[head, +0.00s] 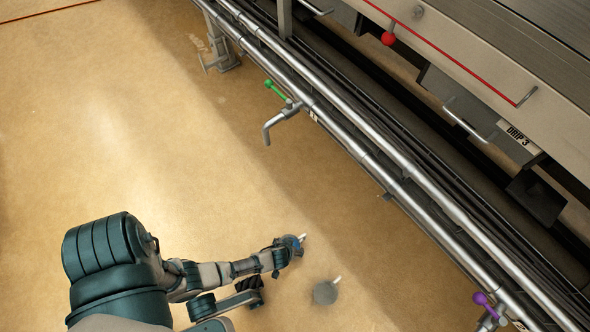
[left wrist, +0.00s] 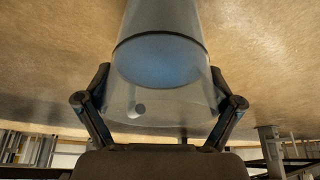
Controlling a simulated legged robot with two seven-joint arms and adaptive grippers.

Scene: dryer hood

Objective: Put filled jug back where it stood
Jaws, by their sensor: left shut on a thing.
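My left gripper (head: 287,248) is shut on a clear jug (left wrist: 160,62) that holds blue liquid. In the left wrist view the jug sits between the two fingers of the gripper (left wrist: 160,85), with a finger against each side. My right gripper is not in view.
Steel pipes (head: 385,170) run diagonally along the machine. A green-handled tap (head: 278,91), a red knob (head: 388,38) and a purple-handled tap (head: 485,302) stick out. A plate reads DRIP 3 (head: 519,138). The tan floor (head: 120,120) is clear at left.

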